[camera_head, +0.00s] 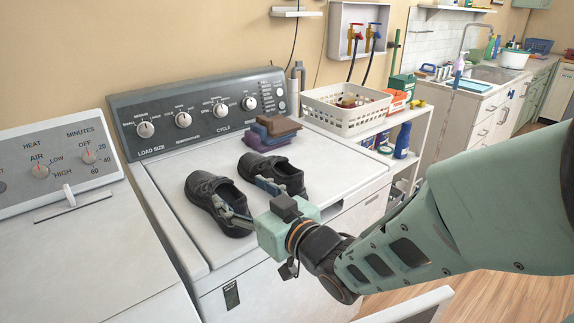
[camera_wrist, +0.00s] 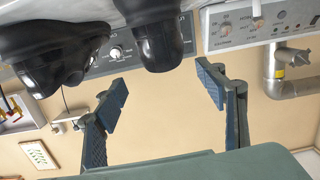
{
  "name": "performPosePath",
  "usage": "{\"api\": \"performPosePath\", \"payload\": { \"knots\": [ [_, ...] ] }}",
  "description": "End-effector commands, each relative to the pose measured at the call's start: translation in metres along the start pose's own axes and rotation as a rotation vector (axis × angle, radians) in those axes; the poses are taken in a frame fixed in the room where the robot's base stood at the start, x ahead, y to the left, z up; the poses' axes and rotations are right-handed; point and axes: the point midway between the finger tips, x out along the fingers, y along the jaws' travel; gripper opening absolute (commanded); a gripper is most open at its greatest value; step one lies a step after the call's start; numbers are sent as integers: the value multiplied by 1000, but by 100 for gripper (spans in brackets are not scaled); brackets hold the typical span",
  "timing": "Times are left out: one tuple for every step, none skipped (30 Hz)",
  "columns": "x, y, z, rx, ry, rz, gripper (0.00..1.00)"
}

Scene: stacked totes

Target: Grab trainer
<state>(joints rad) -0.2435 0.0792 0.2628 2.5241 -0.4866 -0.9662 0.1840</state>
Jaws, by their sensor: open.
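Two black shoes rest side by side on the white washer top, the left shoe (camera_head: 207,188) and the right shoe (camera_head: 288,174). My gripper (camera_head: 247,197) is open and empty. In the head view, one finger overlaps the left shoe and the other overlaps the right shoe's near end. In the wrist view, which is upside down, my open gripper (camera_wrist: 163,93) has one shoe (camera_wrist: 163,45) above the gap between its fingertips. The other shoe (camera_wrist: 55,50) is at the upper left. Contact between fingers and shoes cannot be told.
Folded cloths (camera_head: 270,132) lie behind the shoes on the washer (camera_head: 330,175). Its control panel (camera_head: 200,112) rises at the back. A dryer (camera_head: 80,255) stands at left. A white basket (camera_head: 345,115) and bottles are on the shelf at right. The washer's front left top is clear.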

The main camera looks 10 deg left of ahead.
Motion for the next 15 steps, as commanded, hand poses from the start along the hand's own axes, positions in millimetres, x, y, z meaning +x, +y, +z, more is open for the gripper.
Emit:
{"api": "performPosePath", "payload": {
  "knots": [
    [-4, 3, 13, 20, -22, 11, 65],
    [-6, 2, 16, 26, -28, 10, 65],
    [-7, 0, 20, 32, -35, 7, 65],
    [-7, -1, 22, 35, -39, 5, 65],
    [-6, -1, 23, 38, -42, 4, 65],
    [-3, -2, 24, 40, -44, 3, 65],
    [-1, -2, 25, 42, -45, 2, 65],
    [3, -2, 25, 42, -46, 2, 65],
    [8, -2, 25, 43, -46, 2, 65],
    [12, -2, 25, 43, -46, 2, 65],
    [16, -2, 25, 43, -46, 2, 65],
    [21, -2, 26, 44, -46, 3, 65],
    [26, -2, 26, 43, -45, 4, 65],
    [31, -2, 27, 43, -45, 4, 65],
    [36, -2, 27, 42, -45, 4, 65]
  ]
}}
